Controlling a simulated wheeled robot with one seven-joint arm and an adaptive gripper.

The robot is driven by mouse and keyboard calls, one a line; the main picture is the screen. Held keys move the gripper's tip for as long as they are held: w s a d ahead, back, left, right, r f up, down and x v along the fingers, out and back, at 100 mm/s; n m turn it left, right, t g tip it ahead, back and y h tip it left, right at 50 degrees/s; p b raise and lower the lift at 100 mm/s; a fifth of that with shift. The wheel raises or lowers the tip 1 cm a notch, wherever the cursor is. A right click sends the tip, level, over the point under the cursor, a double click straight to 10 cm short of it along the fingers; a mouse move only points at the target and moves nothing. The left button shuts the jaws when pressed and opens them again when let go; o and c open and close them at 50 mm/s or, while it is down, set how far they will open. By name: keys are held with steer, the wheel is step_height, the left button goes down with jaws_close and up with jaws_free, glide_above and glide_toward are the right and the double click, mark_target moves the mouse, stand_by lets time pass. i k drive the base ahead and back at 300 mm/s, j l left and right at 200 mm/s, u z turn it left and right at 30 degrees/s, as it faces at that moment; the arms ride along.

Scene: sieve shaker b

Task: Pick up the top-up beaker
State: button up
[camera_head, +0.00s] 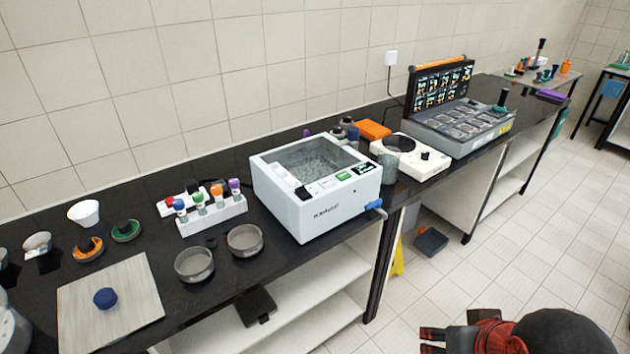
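A greyish-green, see-through cylindrical vessel (388,168), which looks like the top-up beaker, stands upright at the bench's front edge. It is between the white water bath (325,212) and a white device with a round dark top (420,160). My gripper (430,341), black and red, is at the bottom right over the floor, well below and to the right of the vessel and apart from it. Its fingers point left and are partly cut off by the frame edge. Nothing is visibly held, but the finger opening is unclear.
An orange box (373,130) and dark-capped bottles (349,129) stand behind the vessel. Round sieves (245,240) and a vial rack (212,215) are to the left. The floor in front is mostly clear.

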mark_target(387, 166)
steer(key=i+l+z, duration=0.1)
steer(key=i+l, duration=0.3)
steer(key=i+l+z, duration=0.1)
steer(key=i+l, duration=0.25)
steer(key=i, duration=0.2)
steer(key=i+l+z, duration=0.1)
steer(key=i+l, duration=0.25)
steer(key=i, duration=0.15)
